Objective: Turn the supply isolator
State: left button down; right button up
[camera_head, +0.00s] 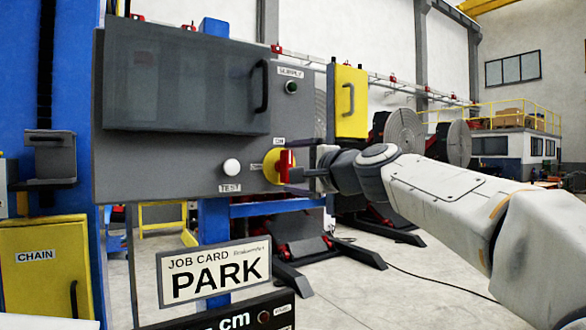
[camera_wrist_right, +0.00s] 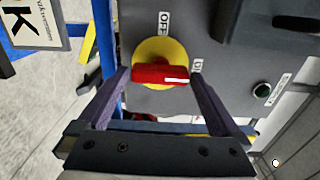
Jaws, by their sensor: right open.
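The supply isolator is a red handle (camera_head: 286,164) on a yellow round plate (camera_head: 271,168), low on the right of the grey panel. The handle stands upright there. In the right wrist view the handle (camera_wrist_right: 150,73) lies crosswise, its white-marked end toward the ON label (camera_wrist_right: 197,66); the OFF label (camera_wrist_right: 164,22) is at the top. My right gripper (camera_head: 301,174) is in front of the handle. In the wrist view its fingers (camera_wrist_right: 160,80) are open, one on each side of the handle, with gaps visible. Contact cannot be seen. My left gripper is not in view.
The grey panel (camera_head: 150,165) carries a dark cover with a handle (camera_head: 185,80), a white TEST button (camera_head: 231,167) and a green SUPPLY lamp (camera_head: 291,87). A PARK job card (camera_head: 214,272) hangs below. A yellow box (camera_head: 350,102) stands right of the panel.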

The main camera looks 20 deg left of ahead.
jog(key=b+v, duration=0.5)
jog(key=v, duration=0.5)
jog(key=shift+d, duration=0.2)
